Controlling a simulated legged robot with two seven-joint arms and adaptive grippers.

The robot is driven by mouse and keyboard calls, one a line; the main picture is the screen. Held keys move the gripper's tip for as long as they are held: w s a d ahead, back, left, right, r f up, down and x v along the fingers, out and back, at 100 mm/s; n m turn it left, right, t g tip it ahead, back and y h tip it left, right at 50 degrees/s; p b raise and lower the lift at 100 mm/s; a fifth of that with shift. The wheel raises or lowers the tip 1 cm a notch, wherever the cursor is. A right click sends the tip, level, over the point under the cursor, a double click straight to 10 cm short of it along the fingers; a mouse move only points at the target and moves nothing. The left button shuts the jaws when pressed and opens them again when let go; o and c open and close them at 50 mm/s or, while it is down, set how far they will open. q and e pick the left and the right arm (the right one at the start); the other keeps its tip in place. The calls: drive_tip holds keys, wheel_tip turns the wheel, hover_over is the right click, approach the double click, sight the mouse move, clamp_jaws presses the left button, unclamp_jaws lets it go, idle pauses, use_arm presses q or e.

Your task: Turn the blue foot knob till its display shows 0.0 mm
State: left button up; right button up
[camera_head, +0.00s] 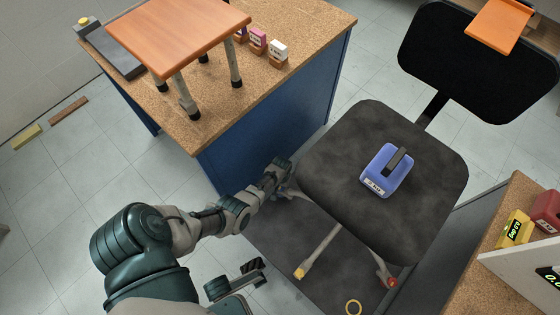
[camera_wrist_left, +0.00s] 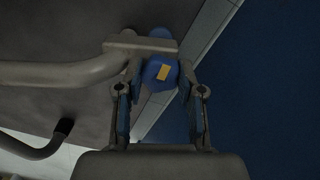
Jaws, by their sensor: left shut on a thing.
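The blue foot knob (camera_wrist_left: 160,75), with a small yellow-orange patch, sits at the end of a chair leg in the left wrist view. My left gripper (camera_wrist_left: 160,95) is shut on it, with a finger on each side. In the head view my left gripper (camera_head: 280,168) reaches the chair's left edge beside the blue bench and hides the knob. A blue device (camera_head: 388,171) with a dark handle lies on the black seat (camera_head: 335,140); its small white display is too small to read. Dark parts, probably my right gripper (camera_head: 240,277), show low in the view.
A cork-topped bench (camera_head: 300,80) carries an upright wooden stool (camera_head: 170,30) and small labelled blocks. The chair's other feet have a yellow tip (camera_head: 300,272) and a red tip (camera_head: 391,282). At the right, a bench holds yellow (camera_head: 514,229) and red (camera_head: 546,208) boxes.

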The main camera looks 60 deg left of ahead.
use_arm(q)
drive_tip(key=shift+w, duration=0.1)
drive_tip(key=shift+m, duration=0.3)
drive_tip(key=o, duration=1.1)
drive_tip(key=shift+o, duration=0.2)
drive_tip(key=shift+f, duration=0.1)
wheel_tip(320, 180, up, 12)
drive_tip(key=shift+a+f, duration=0.1)
